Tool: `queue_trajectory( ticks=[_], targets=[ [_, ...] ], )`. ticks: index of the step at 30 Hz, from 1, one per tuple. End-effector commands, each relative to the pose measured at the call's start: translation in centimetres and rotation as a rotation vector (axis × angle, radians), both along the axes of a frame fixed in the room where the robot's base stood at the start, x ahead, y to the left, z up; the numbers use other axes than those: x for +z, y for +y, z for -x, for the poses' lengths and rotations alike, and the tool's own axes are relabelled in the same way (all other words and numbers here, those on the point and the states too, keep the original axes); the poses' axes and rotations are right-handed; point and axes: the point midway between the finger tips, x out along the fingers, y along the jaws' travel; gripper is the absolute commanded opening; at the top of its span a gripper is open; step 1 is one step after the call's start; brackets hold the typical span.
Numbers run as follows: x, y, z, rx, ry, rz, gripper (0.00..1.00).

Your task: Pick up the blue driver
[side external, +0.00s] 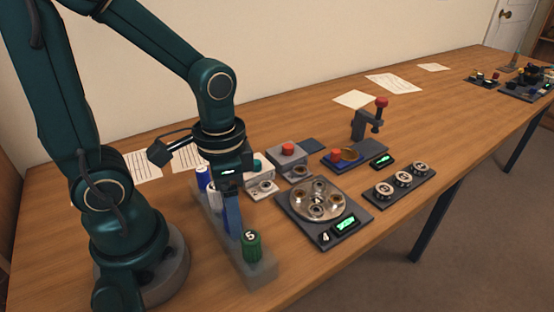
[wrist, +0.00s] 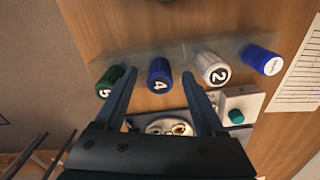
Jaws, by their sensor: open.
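A blue driver marked 4 (wrist: 159,79) stands in a pale grey rack (wrist: 140,54) in the wrist view. A second blue driver (wrist: 262,59) with a white label is at the rack's right end, and it shows in the side view (side external: 203,176) at the far end. My gripper (wrist: 160,73) is open and empty, with one finger on each side of the driver marked 4. I cannot tell whether the fingers touch it. In the side view my gripper (side external: 232,215) points down over the rack, and its finger hides most of that driver.
A green driver marked 5 (wrist: 116,80) and a white driver marked 2 (wrist: 210,68) stand close on either side of my fingers. A round tray device (side external: 318,200), a red-button box (side external: 288,158) and a red-knobbed press (side external: 366,121) stand to the right.

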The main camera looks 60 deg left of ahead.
Motion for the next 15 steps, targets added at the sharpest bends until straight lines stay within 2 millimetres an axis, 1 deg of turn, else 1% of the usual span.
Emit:
queue_trajectory(
  ticks=[3, 11, 12, 14, 15],
  targets=[
    [-0.59, -0.01, 0.09, 0.0, 0.002, 0.0, 0.72],
    [-0.71, 0.0, 0.03, 0.0, -0.001, 0.0, 0.72],
    [-0.71, 0.0, 0.03, 0.0, -0.001, 0.0, 0.68],
    [-0.7, 0.0, 0.02, 0.0, -0.001, 0.0, 0.45],
    [-0.7, 0.0, 0.02, 0.0, -0.001, 0.0, 0.3]
  ],
)
